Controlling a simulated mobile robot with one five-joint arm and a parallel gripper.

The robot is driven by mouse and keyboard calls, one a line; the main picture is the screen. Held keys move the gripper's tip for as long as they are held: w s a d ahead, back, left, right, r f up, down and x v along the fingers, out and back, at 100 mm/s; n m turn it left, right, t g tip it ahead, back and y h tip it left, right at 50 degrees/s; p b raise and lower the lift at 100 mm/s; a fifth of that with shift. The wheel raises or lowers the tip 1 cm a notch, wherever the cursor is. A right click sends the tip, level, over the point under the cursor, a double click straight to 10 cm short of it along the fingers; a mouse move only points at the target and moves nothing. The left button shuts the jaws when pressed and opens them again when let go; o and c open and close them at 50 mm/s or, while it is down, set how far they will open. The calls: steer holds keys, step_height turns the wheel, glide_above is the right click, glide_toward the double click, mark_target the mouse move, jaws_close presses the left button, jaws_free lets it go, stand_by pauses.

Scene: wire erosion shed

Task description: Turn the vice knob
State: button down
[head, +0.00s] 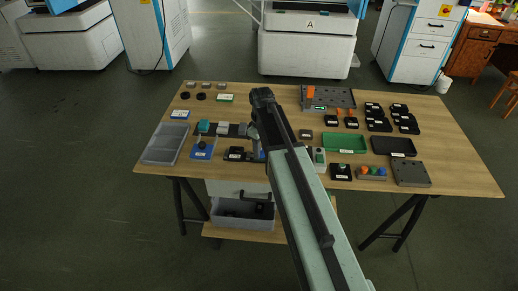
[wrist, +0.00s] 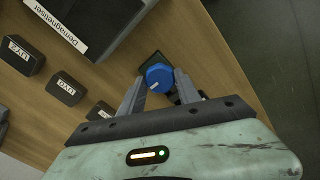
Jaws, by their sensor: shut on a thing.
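A round blue knob (wrist: 159,77) with a small white mark sits on a dark green base (wrist: 150,60) in the wrist view. My gripper (wrist: 160,80) has one finger on each side of the knob and is shut on it. In the head view, my gripper and arm reach over the middle of the table. A bit of blue (head: 261,154) shows beside the gripper there. My arm hides much of the area around it, and the vice itself cannot be made out clearly.
A grey box labelled Demagnetiser (wrist: 95,25) and several small dark boxes, one marked UV2 (wrist: 22,55), lie left of the knob in the wrist view. A green tray (head: 345,142) and a grey tray (head: 165,143) stand on the wooden table (head: 450,165), whose right end is bare.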

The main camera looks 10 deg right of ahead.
steer(key=shift+w+n, duration=0.15)
steer(key=shift+n, duration=0.15)
stand_by(0.4)
steer(key=c, duration=0.9)
jaws_free()
steer(key=shift+f, duration=0.1)
steer(key=shift+o, duration=0.2)
steer(key=shift+r+p, duration=0.3)
step_height(320, 180, up, 8)
steer(key=p, duration=0.7)
steer(key=shift+f, duration=0.3)
